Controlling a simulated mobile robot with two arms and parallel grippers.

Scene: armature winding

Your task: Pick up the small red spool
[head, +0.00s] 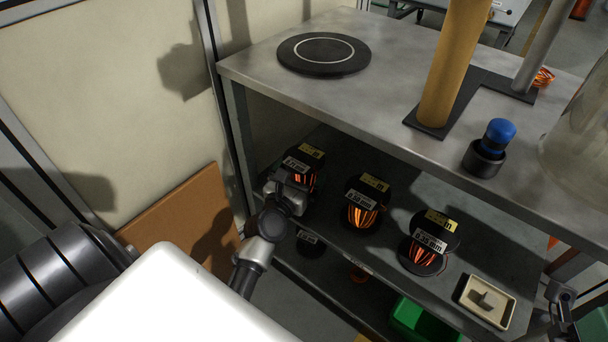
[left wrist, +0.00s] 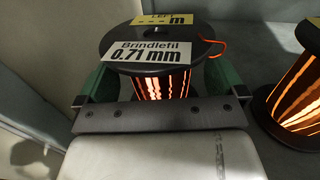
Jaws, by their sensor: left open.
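A spool with black flanges and glowing orange-red wire (head: 302,181) stands at the left of the middle shelf. Its label reads "Brindlefil 0.71 mm" in the left wrist view, where the spool (left wrist: 165,60) fills the upper middle. My left gripper (head: 291,186) is open, with its green finger pads (left wrist: 160,82) on either side of this spool. I cannot tell whether the pads touch it. Two similar spools stand to its right, a middle one (head: 363,217) and one labelled 0.35 mm (head: 426,258). No spool looks plainly red all over.
The steel bench top (head: 320,95) overhangs the shelf. On it are a black disc (head: 305,64), a tan cylinder (head: 452,70) and a blue-capped item (head: 498,133). A cream tray (head: 480,316) lies right of the spools. A green bin (head: 410,318) is lower down.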

